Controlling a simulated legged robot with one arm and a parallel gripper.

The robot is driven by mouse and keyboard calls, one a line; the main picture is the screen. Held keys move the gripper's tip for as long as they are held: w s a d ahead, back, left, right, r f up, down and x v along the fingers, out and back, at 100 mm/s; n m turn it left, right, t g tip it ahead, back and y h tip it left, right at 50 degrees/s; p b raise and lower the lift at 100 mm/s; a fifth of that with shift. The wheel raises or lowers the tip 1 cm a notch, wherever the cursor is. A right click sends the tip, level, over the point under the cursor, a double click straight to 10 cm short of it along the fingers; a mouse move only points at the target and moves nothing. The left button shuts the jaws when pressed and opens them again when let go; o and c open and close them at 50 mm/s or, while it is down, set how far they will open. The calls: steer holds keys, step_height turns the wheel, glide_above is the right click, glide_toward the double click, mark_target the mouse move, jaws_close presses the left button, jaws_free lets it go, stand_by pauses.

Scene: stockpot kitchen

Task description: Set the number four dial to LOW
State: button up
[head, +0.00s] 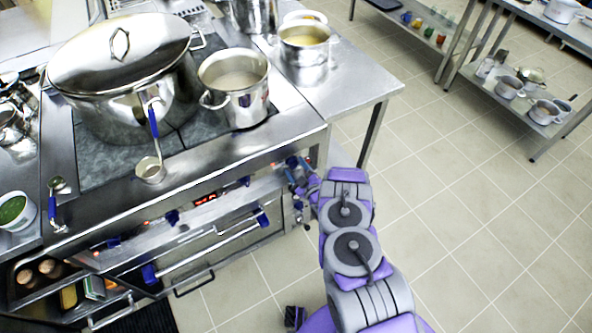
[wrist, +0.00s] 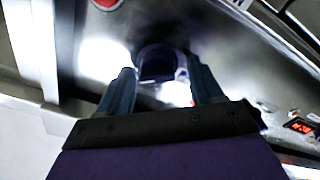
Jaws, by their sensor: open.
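The stove's front control panel (head: 225,190) carries several blue dials, among them one at the left (head: 172,216) and one near the middle (head: 245,181). My gripper (head: 294,168) is at the panel's right end. In the wrist view my gripper (wrist: 162,76) is open, with one dark finger on each side of a dark blue dial (wrist: 157,62). The dial sits between and just beyond the fingertips; I cannot tell if they touch it. Its number and setting marks are not readable. The head view does not show this dial clearly behind the gripper.
A red-lit display (wrist: 302,126) is right of the fingers, and a red round part (wrist: 106,3) is at the top. A lidded stockpot (head: 120,65), an open pot (head: 235,85) and a ladle (head: 150,168) are on the stove. Oven handles (head: 215,245) jut out below.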

steer(key=shift+d, duration=0.35)
steer(key=shift+a, duration=0.35)
steer(key=c, duration=0.8)
steer(key=shift+c, duration=1.1)
steer(key=shift+d, duration=0.1)
steer(key=shift+m, duration=0.4)
steer(key=m+p, duration=0.1)
steer(key=m, duration=0.9)
